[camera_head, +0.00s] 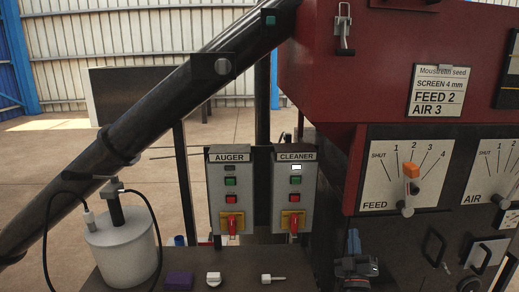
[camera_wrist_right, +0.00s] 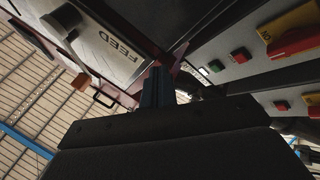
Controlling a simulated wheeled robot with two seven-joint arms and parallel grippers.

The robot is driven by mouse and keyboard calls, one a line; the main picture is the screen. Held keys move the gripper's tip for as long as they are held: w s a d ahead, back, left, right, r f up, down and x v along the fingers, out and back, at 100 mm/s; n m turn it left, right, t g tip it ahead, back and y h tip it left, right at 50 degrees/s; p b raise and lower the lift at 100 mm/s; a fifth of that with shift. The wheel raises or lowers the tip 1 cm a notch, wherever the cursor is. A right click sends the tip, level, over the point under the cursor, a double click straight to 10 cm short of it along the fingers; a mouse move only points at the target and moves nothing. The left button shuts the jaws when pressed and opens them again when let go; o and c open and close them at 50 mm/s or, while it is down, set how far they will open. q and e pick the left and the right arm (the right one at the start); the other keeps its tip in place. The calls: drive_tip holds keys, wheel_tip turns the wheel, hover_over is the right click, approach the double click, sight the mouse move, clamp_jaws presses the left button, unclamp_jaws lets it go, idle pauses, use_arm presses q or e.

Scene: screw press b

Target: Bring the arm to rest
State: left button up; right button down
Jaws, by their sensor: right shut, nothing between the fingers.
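My right gripper (camera_head: 353,240) is low in the head view, just right of the CLEANER box, fingers pointing up. Its slim bluish fingers are together and empty. In the right wrist view the fingers (camera_wrist_right: 158,88) stand close together beyond the dark gripper body, with the FEED plate to their upper left and the switch boxes to their right. They appear apart from both. My left gripper is not in view.
The AUGER box (camera_head: 230,190) and CLEANER box (camera_head: 293,190) carry red rotary switches; CLEANER's small window is lit white. The FEED lever's orange knob (camera_head: 411,170) points near 2. A white canister (camera_head: 122,248) and small items sit on the bench (camera_head: 240,260).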

drive_tip(key=s+a+f+m+g+y, duration=0.1)
drive_tip(key=s+a+f+g+y, duration=0.15)
drive_tip(key=s+f+g, duration=0.5)
drive_tip(key=s+a+f+g+y, duration=0.25)
drive_tip(key=s+f, duration=0.25)
drive_tip(key=f, duration=0.6)
drive_tip(key=s+a+f+m+g+h, duration=0.15)
drive_tip(key=s+f+g, duration=0.4)
drive_tip(key=s, duration=0.75)
drive_tip(key=s+f+m+g, duration=0.3)
drive_tip(key=s+f+g, duration=0.25)
drive_tip(key=s, duration=0.75)
drive_tip(key=s+a+f+g, duration=0.1)
drive_tip(key=a+f, duration=0.1)
drive_tip(key=f, duration=1.2)
drive_tip(key=s+a+f+g, duration=0.1)
drive_tip(key=a+f, duration=0.1)
drive_tip(key=f, duration=1.3)
drive_tip(key=shift+s+a+y, duration=0.2)
drive_tip(key=shift+s+y, duration=0.15)
drive_tip(key=shift+s, duration=0.05)
